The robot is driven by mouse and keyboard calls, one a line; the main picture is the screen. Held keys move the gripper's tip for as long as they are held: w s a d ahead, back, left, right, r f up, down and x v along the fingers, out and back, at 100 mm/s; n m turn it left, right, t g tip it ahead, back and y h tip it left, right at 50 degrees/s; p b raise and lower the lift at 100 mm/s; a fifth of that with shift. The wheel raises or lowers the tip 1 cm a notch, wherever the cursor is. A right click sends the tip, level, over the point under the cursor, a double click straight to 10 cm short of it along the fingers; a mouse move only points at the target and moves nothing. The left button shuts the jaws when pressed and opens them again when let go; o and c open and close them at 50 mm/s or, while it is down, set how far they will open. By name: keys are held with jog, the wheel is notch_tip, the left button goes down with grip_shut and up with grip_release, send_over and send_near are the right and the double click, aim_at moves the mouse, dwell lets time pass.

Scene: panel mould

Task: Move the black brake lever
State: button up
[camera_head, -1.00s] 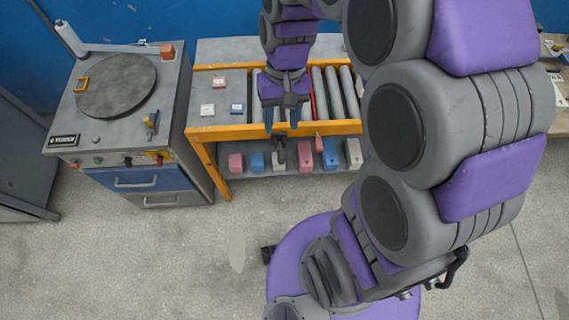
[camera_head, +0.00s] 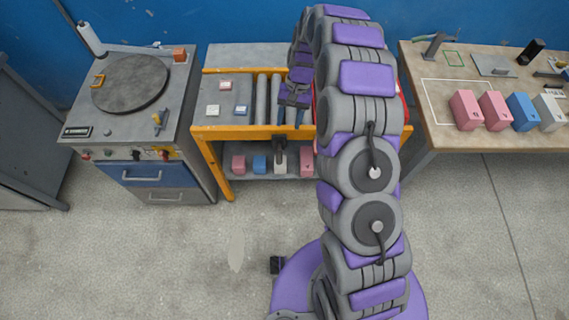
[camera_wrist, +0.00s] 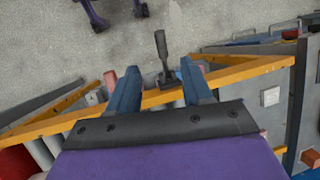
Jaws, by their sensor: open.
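The black brake lever (camera_head: 279,147) is mounted on the front rail of the orange-framed roller table. In the wrist view the lever (camera_wrist: 162,48) lies just beyond the gap between my fingertips, with its base near the orange rail. My gripper (camera_head: 290,118) is above the front of the table, its blue fingers pointing down. In the wrist view my gripper (camera_wrist: 159,72) is open with nothing between the fingers. No contact with the lever shows. My arm hides the right part of the table.
The orange roller table (camera_head: 210,132) holds small blocks on top and several coloured boxes on its shelf. A grey machine (camera_head: 112,125) with a round plate stands left. A workbench (camera_head: 450,85) with pink, blue and white boxes stands right. The floor in front is clear.

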jog(key=d+f, duration=0.1)
send_near(280, 159)
jog(key=a+f, duration=0.1)
jog(key=b+x, duration=0.2)
jog(key=x, duration=0.8)
jog(key=shift+s+a+f, duration=0.1)
jog(key=shift+s+f, duration=0.1)
jog(key=shift+f, duration=0.1)
jog(key=shift+d+r, duration=0.1)
jog(key=shift+d, duration=0.5)
jog(key=shift+c, duration=0.6)
jog(key=c, duration=0.3)
jog(key=shift+a, duration=0.3)
jog(key=c, duration=0.3)
jog(key=shift+d, duration=0.1)
grip_shut()
